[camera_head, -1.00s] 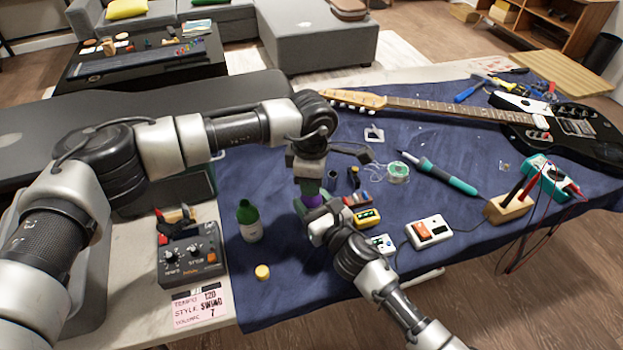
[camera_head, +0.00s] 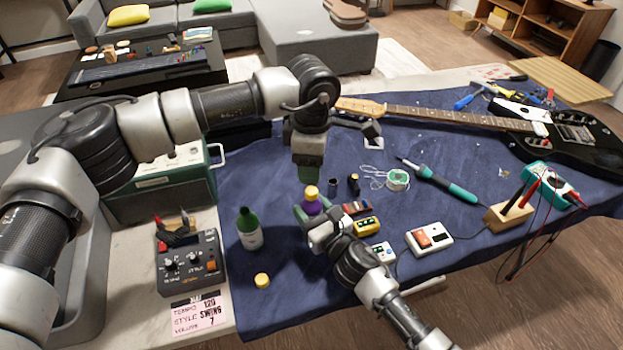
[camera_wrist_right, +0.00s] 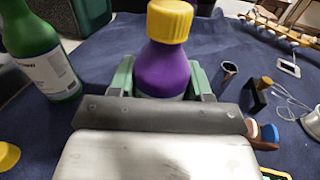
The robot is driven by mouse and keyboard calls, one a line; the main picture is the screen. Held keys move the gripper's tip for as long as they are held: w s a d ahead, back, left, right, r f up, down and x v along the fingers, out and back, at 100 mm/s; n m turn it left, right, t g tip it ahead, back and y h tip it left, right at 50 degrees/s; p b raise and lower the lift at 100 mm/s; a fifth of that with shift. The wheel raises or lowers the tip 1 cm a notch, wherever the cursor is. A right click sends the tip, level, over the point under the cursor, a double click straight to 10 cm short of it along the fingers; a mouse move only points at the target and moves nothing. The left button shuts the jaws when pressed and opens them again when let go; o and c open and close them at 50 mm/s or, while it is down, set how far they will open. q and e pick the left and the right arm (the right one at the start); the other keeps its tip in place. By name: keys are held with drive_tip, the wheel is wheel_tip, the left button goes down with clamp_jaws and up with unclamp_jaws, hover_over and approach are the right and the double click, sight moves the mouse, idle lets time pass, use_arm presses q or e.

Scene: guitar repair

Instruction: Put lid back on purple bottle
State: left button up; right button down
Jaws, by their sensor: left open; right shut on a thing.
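The purple bottle (camera_head: 312,208) stands upright between the fingers of my right gripper (camera_head: 309,215), which is shut on it. A yellow lid (camera_head: 311,192) sits on top of the bottle. The right wrist view shows the purple bottle (camera_wrist_right: 163,68) with the yellow lid (camera_wrist_right: 170,20) on its neck and a green finger of my right gripper (camera_wrist_right: 162,82) on either side. How tightly the lid sits cannot be told. My left gripper (camera_head: 310,178) points down just above the lid, open and empty. A second yellow lid (camera_head: 262,280) lies on the blue mat (camera_head: 290,300).
A green bottle (camera_head: 249,228) stands left of the purple one. A grey pedal box (camera_head: 190,262) and green amplifier (camera_head: 160,185) are at the left. Small pedals (camera_head: 366,225), a soldering iron (camera_head: 440,180) and a black guitar (camera_head: 560,140) lie to the right.

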use_arm(q)
drive_tip(key=shift+r, duration=2.25)
use_arm(e)
drive_tip(key=shift+c, duration=2.1)
unclamp_jaws()
use_arm(q)
drive_tip(key=shift+f+b, duration=0.35)
drive_tip(key=shift+f, duration=0.05)
use_arm(e)
drive_tip(key=v, duration=1)
drive_tip(key=shift+s+d+f, duration=0.1)
drive_tip(key=shift+s+d, duration=0.1)
drive_tip(key=shift+s, duration=0.15)
